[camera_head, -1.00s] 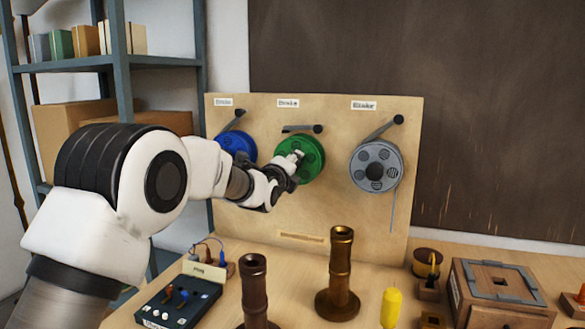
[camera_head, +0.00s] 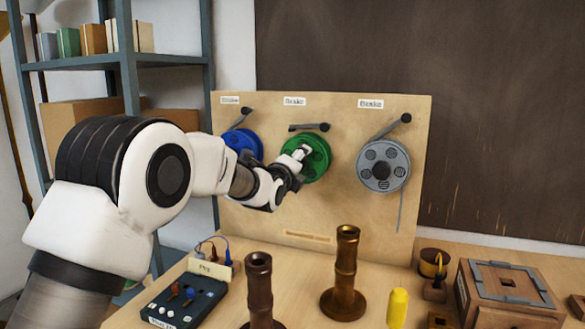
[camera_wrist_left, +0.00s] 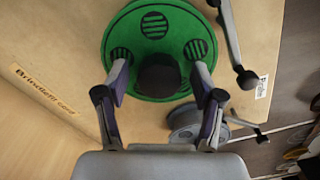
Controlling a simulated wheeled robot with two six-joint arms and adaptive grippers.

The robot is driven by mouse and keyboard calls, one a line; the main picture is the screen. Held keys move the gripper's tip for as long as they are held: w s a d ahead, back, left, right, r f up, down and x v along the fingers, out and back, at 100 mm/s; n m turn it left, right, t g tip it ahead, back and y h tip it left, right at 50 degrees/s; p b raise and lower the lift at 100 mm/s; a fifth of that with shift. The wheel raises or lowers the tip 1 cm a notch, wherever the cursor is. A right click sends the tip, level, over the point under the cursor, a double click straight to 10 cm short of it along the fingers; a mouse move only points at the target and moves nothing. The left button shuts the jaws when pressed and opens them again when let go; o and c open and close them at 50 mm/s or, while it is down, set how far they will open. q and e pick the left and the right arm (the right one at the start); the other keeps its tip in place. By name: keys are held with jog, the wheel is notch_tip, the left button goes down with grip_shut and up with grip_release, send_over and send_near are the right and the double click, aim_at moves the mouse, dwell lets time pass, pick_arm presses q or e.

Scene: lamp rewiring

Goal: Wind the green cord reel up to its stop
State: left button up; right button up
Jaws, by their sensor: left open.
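The green cord reel (camera_head: 320,160) is mounted in the middle of an upright wooden board (camera_head: 330,215). It also fills the upper part of the left wrist view (camera_wrist_left: 148,20), with a dark round hub (camera_wrist_left: 159,76) at its centre. My left gripper (camera_head: 303,158) is at the front of this reel. In the left wrist view its two fingers (camera_wrist_left: 160,82) are apart, one on each side of the hub; I cannot tell if they touch it. The green reel's brake lever (camera_head: 308,127) lies nearly level above it. My right gripper is not in view.
A blue reel (camera_head: 240,142) is left of the green one, partly behind my arm. A grey reel (camera_head: 383,166) with a hanging cord is to the right. Below stand two brown posts (camera_head: 345,270), a control box (camera_head: 185,302), a yellow object (camera_head: 397,308) and a wooden box (camera_head: 505,295).

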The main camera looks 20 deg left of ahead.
pick_arm(q)
jog(key=s, duration=1.1)
jog(key=shift+s+a, duration=0.15)
jog(key=shift+a, duration=0.05)
